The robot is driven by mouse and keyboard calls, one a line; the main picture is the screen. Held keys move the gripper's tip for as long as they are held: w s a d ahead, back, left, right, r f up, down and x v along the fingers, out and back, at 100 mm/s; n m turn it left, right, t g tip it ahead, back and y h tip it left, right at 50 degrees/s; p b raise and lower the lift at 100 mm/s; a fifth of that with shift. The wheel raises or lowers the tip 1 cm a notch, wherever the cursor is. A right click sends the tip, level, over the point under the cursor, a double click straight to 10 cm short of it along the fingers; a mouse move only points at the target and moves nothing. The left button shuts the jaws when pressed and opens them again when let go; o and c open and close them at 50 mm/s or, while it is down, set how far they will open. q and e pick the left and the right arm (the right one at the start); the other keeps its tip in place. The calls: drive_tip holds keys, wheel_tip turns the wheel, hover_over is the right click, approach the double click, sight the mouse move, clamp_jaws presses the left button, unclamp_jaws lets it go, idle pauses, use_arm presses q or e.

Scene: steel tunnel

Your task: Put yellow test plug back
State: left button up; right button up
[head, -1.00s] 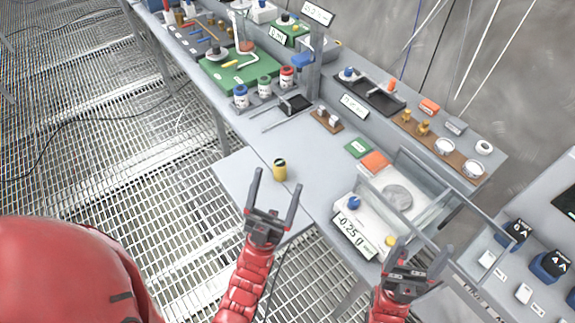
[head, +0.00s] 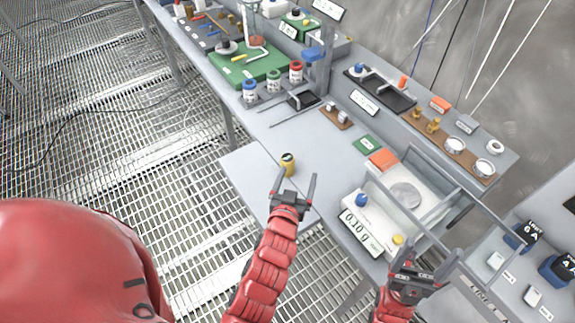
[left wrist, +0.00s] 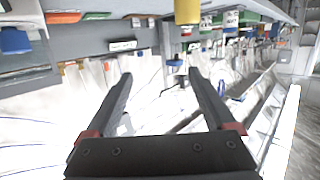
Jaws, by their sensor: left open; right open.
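The yellow test plug (head: 288,164), a small yellow cylinder with a dark top, stands on the grey bench near its front edge. In the left wrist view it shows, cut off by the top edge, as a yellow cylinder (left wrist: 187,12) beyond the fingertips and nearer the right finger. My left gripper (head: 295,182) is open and empty just in front of the plug; its fingers also show in the left wrist view (left wrist: 160,75). My right gripper (head: 432,256) is open and empty in front of the balance's right side.
A balance (head: 365,230) with clear walls stands right of the plug, with blue and yellow knobs at its front. A brown block (head: 336,117) and several capped bottles stand farther back. The bench around the plug is clear.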

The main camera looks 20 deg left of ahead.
sight(285, 164)
use_arm(q)
drive_tip(key=s+a+f+n+g+y, duration=0.2)
drive_tip(key=a+f+g, duration=0.1)
drive_tip(key=a, duration=0.1)
drive_tip(key=p+x, duration=0.3)
drive_tip(key=x, duration=0.8)
drive_tip(key=shift+w, duration=0.4)
drive_tip(key=shift+w+p, duration=0.4)
drive_tip(key=shift+p, duration=0.15)
drive_tip(key=x, duration=0.1)
drive_tip(key=p+x, duration=0.1)
drive_tip(key=x, duration=0.1)
drive_tip(key=shift+w+d+r, duration=0.1)
drive_tip(key=shift+d+r, duration=0.05)
drive_tip(key=shift+d, duration=0.1)
drive_tip(key=shift+w+a+f, duration=0.1)
drive_tip(key=shift+w+f, duration=0.3)
drive_tip(key=shift+w, duration=0.2)
clamp_jaws()
